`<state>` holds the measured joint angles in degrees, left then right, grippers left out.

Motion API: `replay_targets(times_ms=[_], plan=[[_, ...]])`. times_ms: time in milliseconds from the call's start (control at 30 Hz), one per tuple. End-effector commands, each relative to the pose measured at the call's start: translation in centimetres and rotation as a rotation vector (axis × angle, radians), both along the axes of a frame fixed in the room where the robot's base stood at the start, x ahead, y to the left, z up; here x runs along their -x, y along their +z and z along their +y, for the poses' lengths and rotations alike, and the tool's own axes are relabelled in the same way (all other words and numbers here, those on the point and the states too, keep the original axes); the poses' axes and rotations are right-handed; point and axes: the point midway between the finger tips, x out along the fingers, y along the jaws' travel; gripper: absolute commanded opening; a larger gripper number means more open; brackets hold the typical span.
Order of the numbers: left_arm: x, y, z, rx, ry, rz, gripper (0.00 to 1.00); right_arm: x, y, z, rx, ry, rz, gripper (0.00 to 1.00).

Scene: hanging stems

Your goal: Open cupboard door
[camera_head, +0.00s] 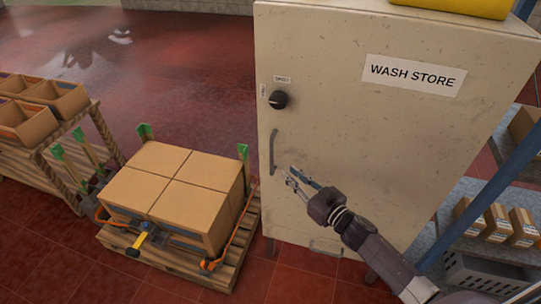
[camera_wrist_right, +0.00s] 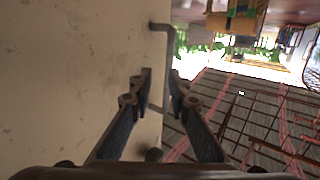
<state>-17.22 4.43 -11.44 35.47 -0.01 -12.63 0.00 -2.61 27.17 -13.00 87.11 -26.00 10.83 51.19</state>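The cupboard door (camera_head: 350,130) is a tall cream panel with a "WASH STORE" sign, and it looks shut. A dark round knob (camera_head: 278,99) is near its left edge. Below the knob is a grey vertical bar handle (camera_head: 273,152). My right gripper (camera_head: 286,174) is close to the handle's lower end, just right of it. My left gripper is out of view.
A pallet with cardboard boxes (camera_head: 178,190) stands left of the cupboard. A wooden rack of open boxes (camera_head: 40,105) is at far left. A shelf with a grey crate (camera_head: 485,275) is at right. Red floor (camera_head: 190,60) is clear behind the pallet.

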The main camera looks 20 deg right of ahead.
Motion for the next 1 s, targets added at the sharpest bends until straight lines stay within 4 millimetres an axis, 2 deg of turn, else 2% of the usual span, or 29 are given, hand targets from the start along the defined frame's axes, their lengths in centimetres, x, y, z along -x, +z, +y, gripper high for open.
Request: replay_targets(times_ms=[33,100,200,633,800,1000], plan=[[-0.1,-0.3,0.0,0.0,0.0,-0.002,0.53,-0.2,1.8,0.6,-0.008,0.026,-0.033,0.17],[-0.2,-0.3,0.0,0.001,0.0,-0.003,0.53,-0.5,3.4,1.2,-0.019,0.048,-0.06,0.17],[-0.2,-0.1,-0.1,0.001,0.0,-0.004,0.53,-1.0,4.4,1.8,-0.025,0.06,-0.074,0.17],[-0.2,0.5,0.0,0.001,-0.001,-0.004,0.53,-6.6,4.3,4.0,-0.027,0.057,-0.072,0.17],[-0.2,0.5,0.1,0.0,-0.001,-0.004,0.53,-7.5,4.2,4.4,-0.026,0.058,-0.071,0.17],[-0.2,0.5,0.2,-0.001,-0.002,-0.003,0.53,-7.6,4.1,4.4,-0.025,0.058,-0.07,0.17]])
